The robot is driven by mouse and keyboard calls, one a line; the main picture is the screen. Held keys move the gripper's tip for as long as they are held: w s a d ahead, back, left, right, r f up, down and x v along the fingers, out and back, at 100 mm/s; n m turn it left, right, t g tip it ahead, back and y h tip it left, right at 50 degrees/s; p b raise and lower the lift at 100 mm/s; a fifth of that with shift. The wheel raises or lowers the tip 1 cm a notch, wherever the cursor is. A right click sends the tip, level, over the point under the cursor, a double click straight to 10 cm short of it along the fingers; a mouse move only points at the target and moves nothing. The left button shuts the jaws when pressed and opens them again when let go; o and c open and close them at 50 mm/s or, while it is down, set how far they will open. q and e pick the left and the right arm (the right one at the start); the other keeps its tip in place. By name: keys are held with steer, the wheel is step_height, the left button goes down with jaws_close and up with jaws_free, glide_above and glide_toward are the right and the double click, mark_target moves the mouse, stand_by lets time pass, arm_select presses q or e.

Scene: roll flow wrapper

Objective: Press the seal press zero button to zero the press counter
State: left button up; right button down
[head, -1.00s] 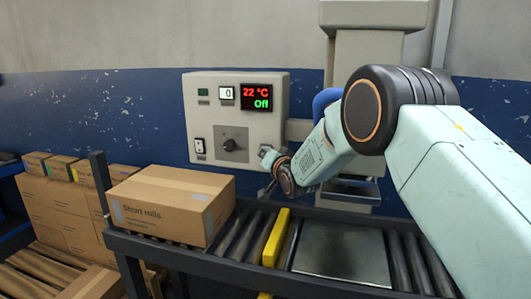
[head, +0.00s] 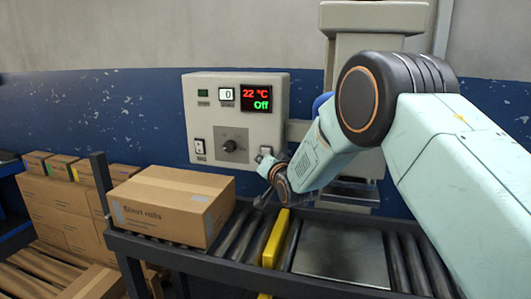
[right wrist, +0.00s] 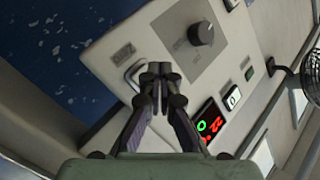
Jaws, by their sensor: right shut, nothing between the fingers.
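A grey control box (head: 236,120) hangs on the wall in the head view. Its small white counter window (head: 227,93) reads 0. A pale button (head: 265,150) at its lower right lies just past my right gripper (head: 265,165), with no readable label. In the right wrist view, my right gripper (right wrist: 160,75) is shut and empty, its tips pointing at the box face. The button's pale edge (right wrist: 134,70) shows beside and behind the fingertips, which hide part of it; I cannot tell whether they touch. My left gripper is not in view.
The box also has a dark knob (head: 230,146), a rocker switch (head: 199,147) and a display (head: 257,92) reading 22 °C and Off. Below are a roller conveyor (head: 235,236), a cardboard carton (head: 172,204) and a yellow bar (head: 276,238). The machine column (head: 362,62) stands right.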

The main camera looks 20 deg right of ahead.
steer(key=s+a, duration=0.1)
steer(key=s+a+p, duration=0.1)
steer(key=s, duration=0.1)
steer(key=shift+s+r, duration=0.1)
steer(key=shift+s, duration=0.05)
stand_by(0.9)
